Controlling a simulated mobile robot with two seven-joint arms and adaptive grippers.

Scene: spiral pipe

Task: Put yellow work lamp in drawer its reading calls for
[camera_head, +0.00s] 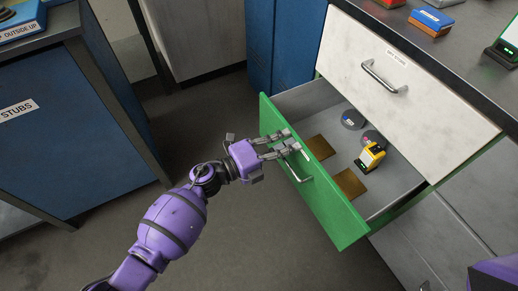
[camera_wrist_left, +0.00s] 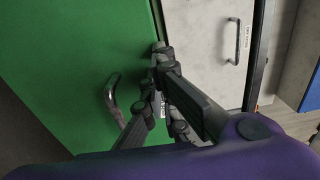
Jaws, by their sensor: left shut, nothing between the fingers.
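The yellow work lamp (camera_head: 371,156) lies inside the open green-fronted drawer (camera_head: 340,220), towards its right side. A small greenish patch shows on it; no reading can be made out. My left gripper (camera_head: 291,142) is shut and empty at the drawer's front panel, by its top edge and its metal handle (camera_head: 299,172). In the left wrist view the fingers (camera_wrist_left: 160,90) are beside the drawer's handle (camera_wrist_left: 113,98); whether they touch the panel I cannot tell. My right gripper is not in view; a purple part of me shows at the lower right corner.
The drawer also holds brown flat pieces (camera_head: 350,183) and round dark items (camera_head: 352,119). A shut white drawer (camera_head: 410,75) is above, under a dark worktop (camera_head: 465,50) with small items. A blue cabinet labelled STUBS (camera_head: 75,150) stands left. Floor between is clear.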

